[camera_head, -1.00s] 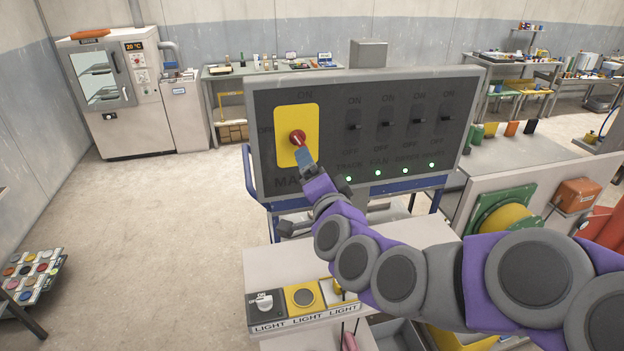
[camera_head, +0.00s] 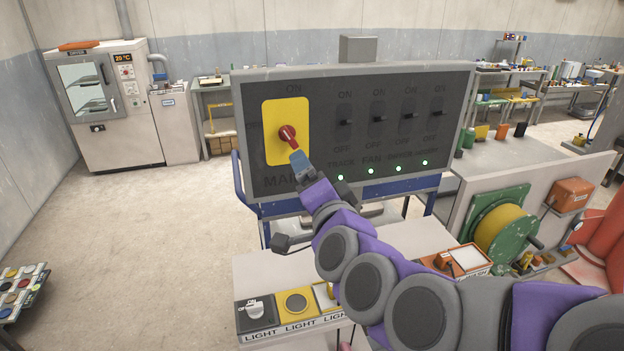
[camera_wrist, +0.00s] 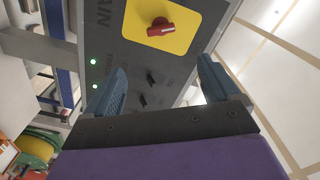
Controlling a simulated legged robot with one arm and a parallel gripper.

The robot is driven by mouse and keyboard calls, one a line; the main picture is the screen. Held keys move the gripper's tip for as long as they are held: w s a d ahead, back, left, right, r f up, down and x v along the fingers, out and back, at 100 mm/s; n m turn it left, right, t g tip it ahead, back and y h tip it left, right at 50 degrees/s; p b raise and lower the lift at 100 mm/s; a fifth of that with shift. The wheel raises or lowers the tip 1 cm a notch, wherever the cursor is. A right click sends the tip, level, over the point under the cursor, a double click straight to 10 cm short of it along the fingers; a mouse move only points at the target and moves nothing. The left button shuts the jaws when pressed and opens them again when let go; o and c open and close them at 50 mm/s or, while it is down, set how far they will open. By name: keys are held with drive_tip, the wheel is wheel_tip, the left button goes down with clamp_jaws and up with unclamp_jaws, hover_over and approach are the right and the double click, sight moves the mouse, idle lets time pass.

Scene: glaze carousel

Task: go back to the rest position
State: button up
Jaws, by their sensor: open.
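My gripper (camera_head: 299,160) is in front of the lower part of the yellow plate on the grey switch panel, just below the red main knob (camera_head: 288,134). In the wrist view my gripper (camera_wrist: 162,88) has its two blue fingers wide apart with nothing between them. The red knob (camera_wrist: 160,27) shows beyond the fingertips on its yellow plate (camera_wrist: 190,12), apart from the fingers. The panel (camera_head: 221,116) also carries several small black toggle switches in a row, with lit green lamps below them.
A bench with a light-switch strip (camera_head: 288,328) stands below my arm. A green and yellow reel (camera_head: 500,232) and an orange box (camera_head: 570,194) are at the right. A white oven cabinet (camera_head: 118,105) stands at the back left.

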drive_tip(key=s+d+f+n+g, duration=0.2)
drive_tip(key=s+f+n+g, duration=0.5)
drive_tip(key=s+f+g, duration=0.65)
drive_tip(key=s+d+f+n+g+h, duration=0.1)
drive_tip(key=s+d+f, duration=0.3)
drive_tip(key=s, duration=0.6)
drive_tip(key=s+d+f+n+g+h, duration=0.1)
drive_tip(key=s+d+f+g+h, duration=0.3)
drive_tip(key=s+d, duration=0.4)
drive_tip(key=shift+s+f+g, duration=0.2)
drive_tip(key=shift+s+g, duration=0.15)
drive_tip(key=shift+s, duration=0.8)
